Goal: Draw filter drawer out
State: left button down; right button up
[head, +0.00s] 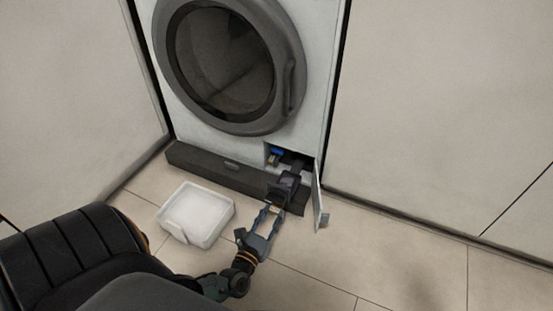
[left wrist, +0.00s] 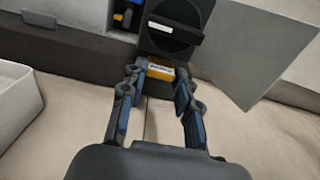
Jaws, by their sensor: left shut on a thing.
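The filter drawer (head: 287,184) is a dark block sticking out of the opening at the washing machine's lower right. In the left wrist view the drawer (left wrist: 178,22) shows a round shape and a bar with a white label. A yellow label (left wrist: 161,71) sits at its near end, between my fingertips. My left gripper (head: 272,205) reaches it from the front, and its fingers, also in the left wrist view (left wrist: 160,77), are shut on the drawer's near end. The fingers partly hide the grip. My right gripper is not in view.
The open flap (head: 319,195) stands just right of the drawer. A blue part (head: 276,151) shows inside the opening. A white tray (head: 197,213) lies on the floor to the left. A dark plinth (head: 215,172) runs along the machine's (head: 210,135) foot. The floor at the right is clear.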

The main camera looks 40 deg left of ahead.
pick_arm(q)
jog(key=shift+s, duration=0.25)
jog(key=c, duration=1)
grip_release()
jog(key=shift+o, duration=0.2)
jog(key=v, duration=0.7)
jog(key=shift+s, duration=0.25)
